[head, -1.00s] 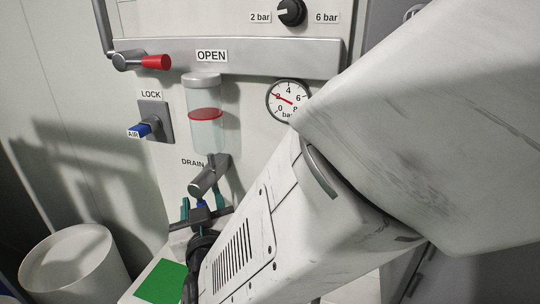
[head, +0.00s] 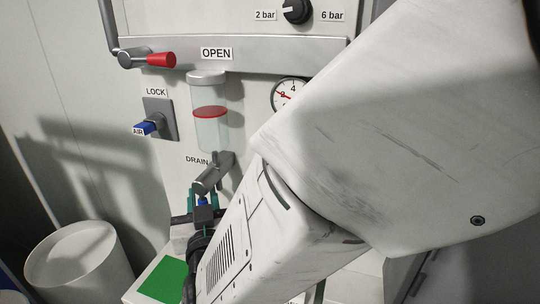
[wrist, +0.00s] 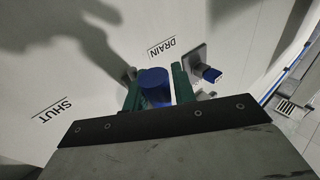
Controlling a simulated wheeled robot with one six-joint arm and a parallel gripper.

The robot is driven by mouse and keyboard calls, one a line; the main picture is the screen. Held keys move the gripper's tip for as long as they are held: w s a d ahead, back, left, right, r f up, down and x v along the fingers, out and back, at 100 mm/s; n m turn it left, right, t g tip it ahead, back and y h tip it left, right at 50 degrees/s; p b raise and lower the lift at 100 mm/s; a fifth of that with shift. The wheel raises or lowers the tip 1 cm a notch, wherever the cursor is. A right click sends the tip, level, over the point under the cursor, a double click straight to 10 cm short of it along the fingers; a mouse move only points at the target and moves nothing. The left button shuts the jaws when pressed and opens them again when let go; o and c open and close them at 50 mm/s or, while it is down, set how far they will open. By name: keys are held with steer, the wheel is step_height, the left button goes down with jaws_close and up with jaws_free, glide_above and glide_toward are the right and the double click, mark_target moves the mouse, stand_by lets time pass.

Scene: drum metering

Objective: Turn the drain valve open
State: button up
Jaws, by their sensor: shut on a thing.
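The drain valve's grey body (head: 212,175) hangs below the clear bowl, beside the DRAIN label, in the head view. Its blue handle (head: 202,202) shows as a small patch between the teal fingers. In the wrist view the blue handle (wrist: 155,88) stands between the two fingers, its end toward the camera. My gripper (head: 204,203) is shut on this handle, one finger on each side. The wrist view also shows the DRAIN label behind the handle and a SHUT label to the left. The valve's inner position is hidden.
A blue AIR lock handle (head: 147,128) sits left of the bowl (head: 211,120). A red-handled lever (head: 160,60) is above it. A white bin (head: 80,262) stands lower left, and a green pad (head: 163,280) lies below my gripper. My arm covers the right side.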

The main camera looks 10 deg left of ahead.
steer(key=o, duration=1)
steer(key=shift+c, duration=0.2)
steer(key=shift+s, duration=0.1)
steer(key=v, duration=0.7)
steer(key=shift+s+d, duration=0.15)
steer(key=shift+s, duration=0.1)
